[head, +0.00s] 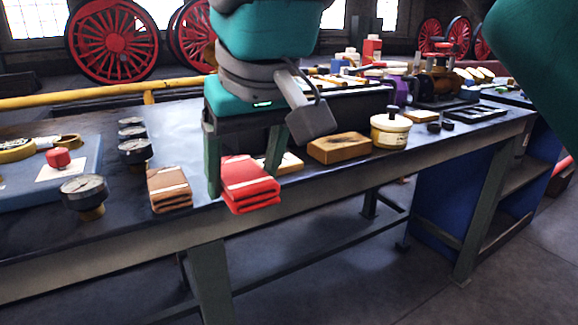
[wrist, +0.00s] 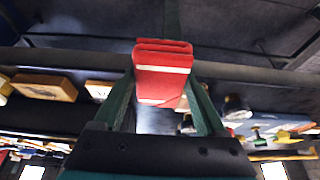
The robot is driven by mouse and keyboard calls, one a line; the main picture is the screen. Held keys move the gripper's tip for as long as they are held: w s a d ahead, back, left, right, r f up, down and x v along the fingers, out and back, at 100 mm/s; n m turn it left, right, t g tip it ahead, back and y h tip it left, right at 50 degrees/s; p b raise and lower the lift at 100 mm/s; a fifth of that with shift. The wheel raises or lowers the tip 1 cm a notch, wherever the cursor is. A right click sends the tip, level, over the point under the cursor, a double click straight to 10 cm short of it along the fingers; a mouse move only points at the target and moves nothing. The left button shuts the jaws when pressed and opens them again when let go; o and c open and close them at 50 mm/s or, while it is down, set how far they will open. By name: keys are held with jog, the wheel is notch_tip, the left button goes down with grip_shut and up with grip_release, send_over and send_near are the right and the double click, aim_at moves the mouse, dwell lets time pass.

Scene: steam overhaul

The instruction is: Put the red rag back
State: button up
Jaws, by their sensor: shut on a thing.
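The red rag (head: 250,185) is a folded stack with a pale stripe across it. My gripper (head: 243,180) points down and is shut on the rag, one green finger on each side. In the wrist view the rag (wrist: 162,75) sits between the two fingertips (wrist: 163,88). In the head view the rag overlaps the front edge of the dark workbench (head: 110,215). I cannot tell whether it touches the bench top. A folded brown rag (head: 169,190) lies on the bench just left of it.
Pressure gauges (head: 84,192) stand left of the brown rag. A pale block (head: 291,163), a wooden block (head: 339,148) and a cream tin (head: 390,131) stand to the right. A blue tray (head: 70,185) is at far left. Open floor (head: 340,280) lies in front.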

jog(key=w+a, duration=0.2)
jog(key=w, duration=0.2)
jog(key=w+a+f+p, duration=0.1)
jog(key=w+a, duration=0.1)
jog(key=w, duration=0.2)
jog(key=w+a, duration=0.2)
jog(key=w, duration=0.2)
jog(key=shift+w+a+f, duration=0.25)
jog(key=shift+w+a, duration=0.05)
jog(key=shift+a, duration=0.1)
jog(key=shift+f+p, duration=0.3)
jog(key=shift+f, duration=1.4)
jog(key=shift+f, duration=0.2)
jog(key=o, duration=1.2)
jog(key=shift+o, duration=0.2)
